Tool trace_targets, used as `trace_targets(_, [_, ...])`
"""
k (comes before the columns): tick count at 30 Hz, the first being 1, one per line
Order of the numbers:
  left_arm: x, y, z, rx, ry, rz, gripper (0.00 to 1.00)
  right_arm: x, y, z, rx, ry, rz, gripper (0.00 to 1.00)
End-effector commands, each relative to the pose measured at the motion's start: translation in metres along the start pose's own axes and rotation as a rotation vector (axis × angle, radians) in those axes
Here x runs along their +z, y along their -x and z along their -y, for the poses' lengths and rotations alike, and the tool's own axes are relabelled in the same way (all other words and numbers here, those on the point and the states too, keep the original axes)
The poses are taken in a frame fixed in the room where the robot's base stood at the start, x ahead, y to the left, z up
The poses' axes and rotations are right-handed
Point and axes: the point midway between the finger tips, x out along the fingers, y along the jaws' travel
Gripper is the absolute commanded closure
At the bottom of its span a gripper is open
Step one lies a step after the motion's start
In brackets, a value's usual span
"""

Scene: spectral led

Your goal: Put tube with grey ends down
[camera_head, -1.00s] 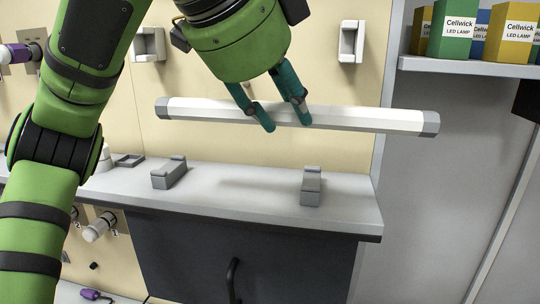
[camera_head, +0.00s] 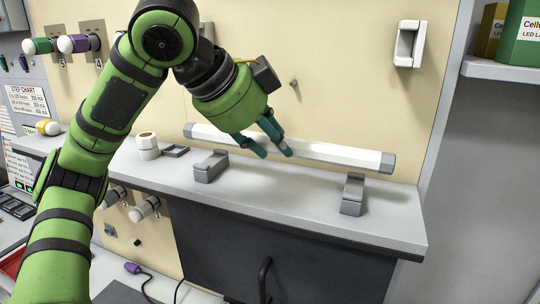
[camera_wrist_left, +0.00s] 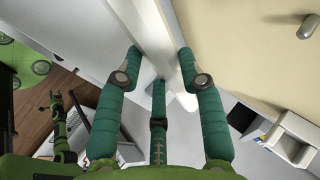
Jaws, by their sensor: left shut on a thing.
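The white tube with grey ends (camera_head: 335,153) is held level just above the back of the grey shelf, close to the beige wall. My left gripper (camera_head: 268,146) is shut on the tube, left of its middle. In the left wrist view the fingers (camera_wrist_left: 162,75) close around the white tube (camera_wrist_left: 184,25). Two grey cradles stand on the shelf in front of the tube: the left cradle (camera_head: 211,166) and the right cradle (camera_head: 353,194). I cannot tell whether the tube touches the shelf. My right gripper does not show in the head view.
The grey shelf (camera_head: 290,203) has clear room between the cradles. A white round jar (camera_head: 147,146) and a small grey frame (camera_head: 175,150) stand at its left. A white wall holder (camera_head: 409,43) is above right. Boxes (camera_head: 521,35) sit on a shelf at the right.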

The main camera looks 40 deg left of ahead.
Motion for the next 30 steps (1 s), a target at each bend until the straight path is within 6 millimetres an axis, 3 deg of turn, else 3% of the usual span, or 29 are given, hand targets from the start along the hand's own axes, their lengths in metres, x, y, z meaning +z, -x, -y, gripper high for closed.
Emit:
trace_targets(6, [0.010, -0.022, -0.019, 0.003, 0.000, 0.005, 1.00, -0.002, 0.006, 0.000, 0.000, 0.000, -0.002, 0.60])
trace_targets(15, [0.010, -0.026, -0.022, 0.001, 0.000, 0.001, 1.00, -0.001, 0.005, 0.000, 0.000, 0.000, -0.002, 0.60])
trace_targets(16, [0.010, -0.027, -0.022, 0.002, 0.000, 0.002, 0.54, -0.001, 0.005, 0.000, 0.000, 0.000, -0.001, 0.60])
trace_targets(17, [0.010, -0.026, -0.022, 0.002, 0.000, 0.002, 0.42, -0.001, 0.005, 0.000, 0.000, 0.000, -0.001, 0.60])
trace_targets(18, [0.010, -0.026, -0.022, 0.002, 0.000, 0.002, 0.38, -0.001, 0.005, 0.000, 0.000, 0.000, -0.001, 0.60])
trace_targets(30, [0.009, -0.021, -0.021, 0.000, 0.001, 0.000, 0.38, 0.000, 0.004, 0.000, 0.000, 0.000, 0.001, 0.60])
